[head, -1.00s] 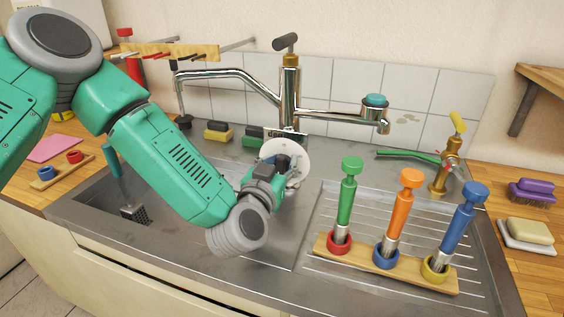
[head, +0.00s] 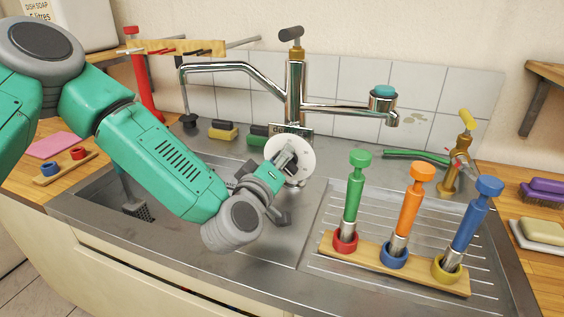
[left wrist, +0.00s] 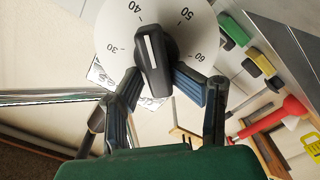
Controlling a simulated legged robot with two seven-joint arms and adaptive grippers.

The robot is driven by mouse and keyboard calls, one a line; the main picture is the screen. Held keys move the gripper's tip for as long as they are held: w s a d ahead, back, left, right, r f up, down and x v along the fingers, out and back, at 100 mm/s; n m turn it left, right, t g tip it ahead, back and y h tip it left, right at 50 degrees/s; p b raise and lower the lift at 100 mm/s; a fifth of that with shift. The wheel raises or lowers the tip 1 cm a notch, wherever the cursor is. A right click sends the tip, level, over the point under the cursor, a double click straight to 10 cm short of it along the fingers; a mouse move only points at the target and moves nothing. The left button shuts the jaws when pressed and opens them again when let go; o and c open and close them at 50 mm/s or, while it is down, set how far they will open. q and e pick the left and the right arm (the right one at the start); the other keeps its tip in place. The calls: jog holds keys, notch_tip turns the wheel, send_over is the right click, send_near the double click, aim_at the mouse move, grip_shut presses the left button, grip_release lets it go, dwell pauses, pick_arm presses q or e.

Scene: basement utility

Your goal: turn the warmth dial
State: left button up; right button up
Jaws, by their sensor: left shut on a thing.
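The warmth dial (head: 304,158) is a round white disc with numbers, below the tap's spout base in the head view. In the left wrist view the dial (left wrist: 200,20) shows 30, 40, 50 and 60, and its black knob (left wrist: 153,62) carries a white line pointing close to 40. My left gripper (head: 284,162) reaches the front of the dial from the left. In the left wrist view my left gripper (left wrist: 156,80) has its fingers on both sides of the knob, shut on it. The gripper hides the dial's lower left in the head view. My right gripper is not in view.
The chrome tap (head: 293,90) stands behind the dial. A wooden rack (head: 385,258) with green, orange and blue handled tools stands on the drainer at right. Sponges (head: 222,131) lie behind my left arm.

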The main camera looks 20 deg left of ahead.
pick_arm(q)
jog(key=n, duration=0.1)
jog(key=n+b, duration=0.1)
jog(key=n, duration=0.1)
jog(key=shift+w+a+f+n+b, duration=0.1)
jog(key=shift+a+f+n+b, duration=0.2)
jog(key=shift+f+n, duration=0.1)
jog(key=n+b, duration=0.2)
jog(key=n, duration=0.1)
jog(key=shift+a+f+n, duration=0.1)
jog(key=shift+f+n, duration=0.2)
jog(key=n+b, duration=0.1)
jog(key=n, duration=0.1)
jog(key=n+b, duration=0.1)
jog(key=n, duration=0.1)
jog(key=shift+f, duration=0.4)
jog(key=shift+f+n+b, duration=0.15)
jog(key=shift+n+b, duration=0.65)
jog(key=shift+n, duration=0.4)
jog(key=shift+f, duration=0.1)
jog(key=o, duration=0.8)
jog(key=shift+w, duration=0.1)
